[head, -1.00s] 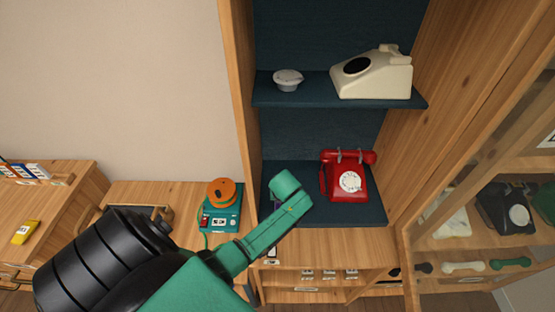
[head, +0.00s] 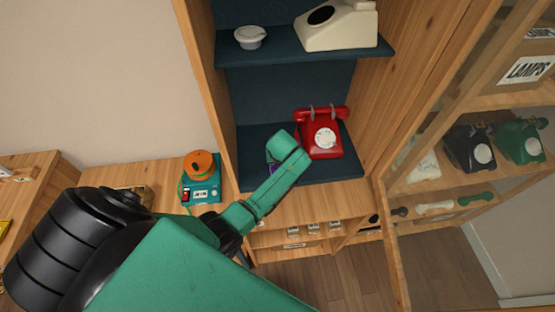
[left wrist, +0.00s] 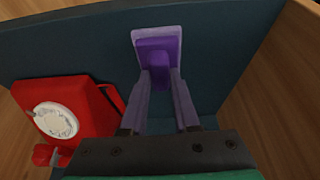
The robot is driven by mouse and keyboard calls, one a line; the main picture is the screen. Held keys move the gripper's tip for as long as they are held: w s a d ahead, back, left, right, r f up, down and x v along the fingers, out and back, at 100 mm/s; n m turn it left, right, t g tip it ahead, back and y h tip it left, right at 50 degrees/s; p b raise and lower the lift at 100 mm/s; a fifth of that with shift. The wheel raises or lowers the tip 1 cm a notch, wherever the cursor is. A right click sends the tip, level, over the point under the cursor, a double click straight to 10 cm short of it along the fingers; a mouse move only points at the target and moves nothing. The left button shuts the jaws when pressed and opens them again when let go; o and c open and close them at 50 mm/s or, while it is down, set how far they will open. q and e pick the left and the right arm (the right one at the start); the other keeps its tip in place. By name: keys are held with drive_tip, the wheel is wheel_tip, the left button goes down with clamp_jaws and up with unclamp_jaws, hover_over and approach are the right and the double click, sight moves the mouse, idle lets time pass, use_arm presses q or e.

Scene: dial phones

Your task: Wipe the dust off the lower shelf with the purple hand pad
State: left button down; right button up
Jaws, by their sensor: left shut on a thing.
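The lower shelf (head: 325,172) is a dark blue board in the wooden cabinet, also seen in the left wrist view (left wrist: 60,55). A red dial phone (head: 322,137) stands on its right part; it is at left in the left wrist view (left wrist: 70,108). My left gripper (left wrist: 160,78) is shut on the purple hand pad (left wrist: 158,40), by its raised grip. In the head view my green arm covers most of that gripper, and a bit of purple (head: 270,168) shows beside it. I cannot tell whether the pad touches the shelf. I make out no dust. My right gripper is not in view.
A white bowl (head: 250,38) and a cream phone (head: 338,25) stand on the upper shelf. Wooden cabinet walls close both sides. A teal device with an orange top (head: 200,165) stands at left. A glass-fronted cabinet with more phones (head: 470,148) is at right.

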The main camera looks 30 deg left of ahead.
use_arm(q)
drive_tip(key=s+a, duration=0.1)
drive_tip(key=a, duration=0.1)
drive_tip(key=shift+s+a, duration=0.3)
drive_tip(key=shift+s, duration=0.1)
drive_tip(key=shift+s+a, duration=1.2)
drive_tip(key=shift+a, duration=0.3)
drive_tip(key=shift+s+a, duration=1.15)
drive_tip(key=shift+a, duration=0.3)
drive_tip(key=shift+w+r, duration=0.1)
drive_tip(key=shift+r, duration=2.9)
wheel_tip(320, 180, up, 3)
